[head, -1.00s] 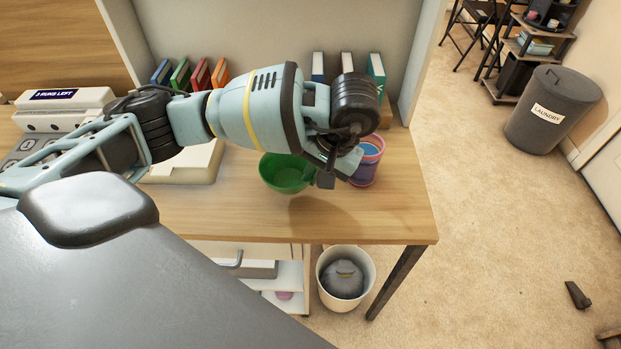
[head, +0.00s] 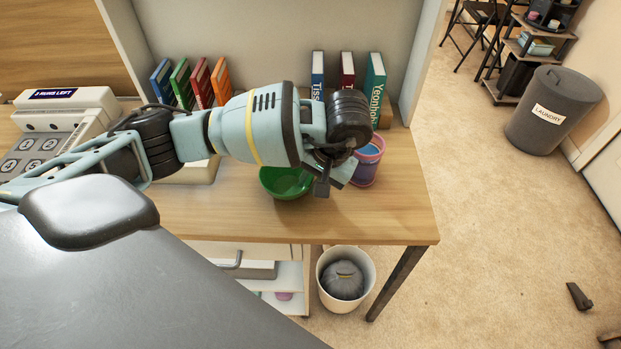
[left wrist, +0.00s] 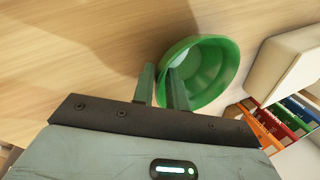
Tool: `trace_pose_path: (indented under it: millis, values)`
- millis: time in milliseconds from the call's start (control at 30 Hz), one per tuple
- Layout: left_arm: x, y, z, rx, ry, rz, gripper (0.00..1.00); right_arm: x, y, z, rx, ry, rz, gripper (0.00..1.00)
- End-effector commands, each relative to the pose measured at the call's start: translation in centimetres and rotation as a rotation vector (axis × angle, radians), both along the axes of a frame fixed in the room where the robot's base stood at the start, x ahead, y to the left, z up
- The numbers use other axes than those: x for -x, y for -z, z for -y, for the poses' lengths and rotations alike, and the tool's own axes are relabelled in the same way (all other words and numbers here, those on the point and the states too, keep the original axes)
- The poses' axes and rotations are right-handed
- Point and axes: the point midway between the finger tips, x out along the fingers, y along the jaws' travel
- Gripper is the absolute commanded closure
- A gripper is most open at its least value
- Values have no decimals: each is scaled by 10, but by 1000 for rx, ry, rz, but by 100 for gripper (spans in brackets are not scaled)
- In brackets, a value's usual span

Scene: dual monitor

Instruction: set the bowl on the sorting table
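The green bowl (head: 283,184) sits upright on the wooden table (head: 230,220), which I take to be the sorting table. My left gripper (head: 325,186) is at the bowl's right side, low over the table. In the left wrist view the two fingers (left wrist: 161,78) are apart, at the near rim of the bowl (left wrist: 208,62). One finger overlaps the rim and the other is outside it. Whether they touch the bowl I cannot tell. The arm hides part of the bowl's far side in the head view. My right gripper is not in view.
A pink and purple cup (head: 366,168) stands close to the right of the gripper. Several books (head: 375,82) stand along the back. A device with big number buttons (head: 60,125) is at the left. A white bin (head: 325,292) stands below the table. The table's front is clear.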

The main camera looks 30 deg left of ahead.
Motion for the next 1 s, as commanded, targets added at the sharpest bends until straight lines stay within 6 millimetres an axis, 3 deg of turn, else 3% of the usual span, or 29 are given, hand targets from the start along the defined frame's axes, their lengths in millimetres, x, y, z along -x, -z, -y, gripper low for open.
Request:
trace_pose_path:
  millis: [100,467,1000]
  values:
    - [0,0,0,0,0,0,74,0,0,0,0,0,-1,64]
    - [-1,-7,1,1,0,2,74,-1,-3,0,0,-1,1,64]
    - [-6,-99,32,-1,2,5,74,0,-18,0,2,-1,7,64]
